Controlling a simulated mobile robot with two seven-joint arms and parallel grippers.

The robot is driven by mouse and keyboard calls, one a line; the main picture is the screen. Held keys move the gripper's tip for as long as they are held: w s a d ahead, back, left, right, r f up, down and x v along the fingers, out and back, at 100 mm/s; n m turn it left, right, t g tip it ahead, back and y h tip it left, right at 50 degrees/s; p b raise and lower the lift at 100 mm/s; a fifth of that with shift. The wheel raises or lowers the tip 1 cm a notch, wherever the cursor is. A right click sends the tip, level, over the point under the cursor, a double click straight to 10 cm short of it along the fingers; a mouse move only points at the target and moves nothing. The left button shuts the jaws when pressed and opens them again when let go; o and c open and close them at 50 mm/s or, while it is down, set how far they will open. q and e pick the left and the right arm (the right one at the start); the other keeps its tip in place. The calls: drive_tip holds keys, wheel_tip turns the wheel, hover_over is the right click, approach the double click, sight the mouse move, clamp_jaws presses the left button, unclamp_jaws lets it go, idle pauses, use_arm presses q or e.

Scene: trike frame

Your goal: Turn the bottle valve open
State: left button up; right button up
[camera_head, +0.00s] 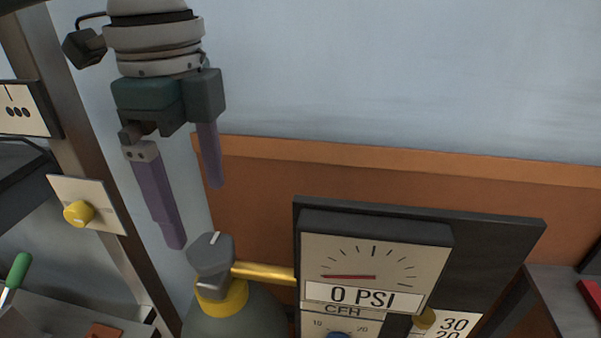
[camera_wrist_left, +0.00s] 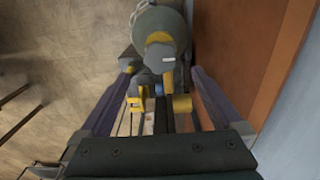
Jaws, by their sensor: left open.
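The bottle valve (camera_head: 209,257) is a grey knob with a white mark, on a yellow collar (camera_head: 222,299) atop a grey-green bottle (camera_head: 240,322). A brass pipe (camera_head: 265,272) runs from it to the gauge (camera_head: 368,272), which reads 0 PSI. My left gripper (camera_head: 196,215) hangs above the valve, fingers pointing down, open and empty. In the left wrist view the valve (camera_wrist_left: 160,59) lies ahead, between and beyond the open fingers (camera_wrist_left: 162,73), apart from them. The bottle (camera_wrist_left: 158,20) shows behind it. My right gripper is not in view.
A dark gauge panel (camera_head: 490,245) stands right of the valve, before a brown board (camera_head: 255,180). A post with a yellow knob (camera_head: 78,213) stands at left. A green-handled tool (camera_head: 18,270) is at lower left. The space directly above the valve is free.

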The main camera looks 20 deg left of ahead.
sight(210, 248)
use_arm(q)
wheel_tip(210, 248, down, 7)
drive_tip(key=shift+b, duration=0.5)
drive_tip(key=shift+c, duration=0.2)
